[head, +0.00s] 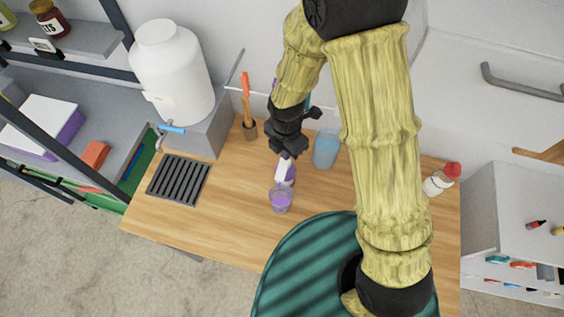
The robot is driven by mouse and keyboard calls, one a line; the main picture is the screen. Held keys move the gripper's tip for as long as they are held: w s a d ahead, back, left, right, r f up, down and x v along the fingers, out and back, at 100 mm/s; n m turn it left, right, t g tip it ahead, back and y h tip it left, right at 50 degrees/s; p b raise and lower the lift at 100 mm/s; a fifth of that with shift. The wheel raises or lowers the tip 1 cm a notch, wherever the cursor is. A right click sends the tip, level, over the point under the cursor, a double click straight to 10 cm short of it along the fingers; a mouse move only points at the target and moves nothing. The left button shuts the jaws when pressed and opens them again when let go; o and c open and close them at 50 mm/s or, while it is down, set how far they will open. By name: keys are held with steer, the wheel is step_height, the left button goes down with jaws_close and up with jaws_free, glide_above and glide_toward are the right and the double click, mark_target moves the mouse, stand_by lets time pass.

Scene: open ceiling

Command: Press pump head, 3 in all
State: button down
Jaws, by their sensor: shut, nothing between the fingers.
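My gripper (286,154) points down over the wooden counter and is shut, holding nothing. A white pump head (283,168) sits directly below its fingertips. I cannot tell whether the fingertips touch it. The purple pump bottle (291,177) under the head is mostly hidden by the head and by a clear cup. The clear cup (281,199) stands just in front of the bottle and holds purple liquid. A container of blue liquid (325,151) stands to the right of my gripper, its top partly hidden by my arm.
The wooden counter (220,212) is clear at left front. A dark slatted tray (178,181) lies at its left. A cup holding an orange-handled tool (248,128) stands at the back. A red-capped bottle (440,180) stands at right. A large white jug (172,70) stands back left.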

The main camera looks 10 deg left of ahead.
stand_by(0.3)
steer(key=shift+r+p, duration=1.5)
steer(key=shift+r, duration=0.1)
steer(key=shift+w+r, duration=0.1)
step_height(320, 180, up, 5)
steer(key=p, duration=0.4)
stand_by(0.5)
